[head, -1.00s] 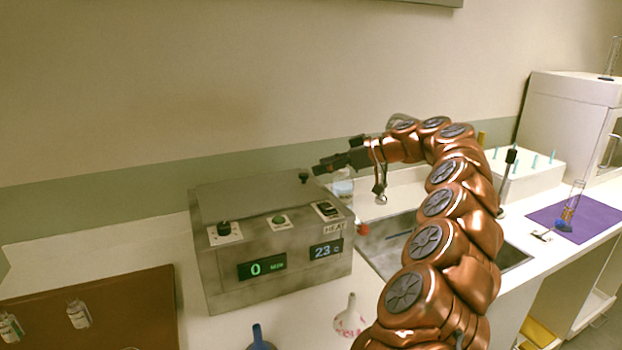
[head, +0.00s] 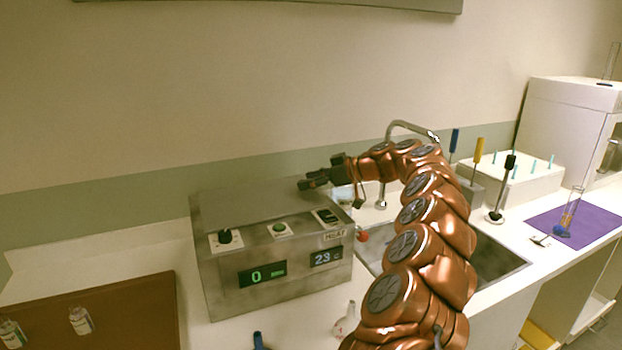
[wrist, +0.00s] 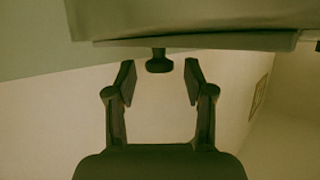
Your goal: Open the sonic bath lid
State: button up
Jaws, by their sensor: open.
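The sonic bath (head: 225,295) is a grey metal box with a dial, a green button, a switch and displays on its front. Its flat lid (head: 240,203) is closed on top. My gripper (head: 305,184) is at the lid's right end and hides the lid's small dark knob in the head view. In the wrist view, the lid (wrist: 200,20) fills the top, with the knob (wrist: 159,62) under its edge. My gripper's (wrist: 160,74) two fingers are open, one on each side of the knob with gaps between, not closed on it.
A sink (head: 500,262) with a faucet (head: 405,127) lies to the right of the bath. A brown tray (head: 120,305) with small bottles lies at the left. A purple mat (head: 590,222) and a white rack (head: 530,185) are farther right.

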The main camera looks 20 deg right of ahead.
jog(key=shift+c, duration=0.4)
grip_shut()
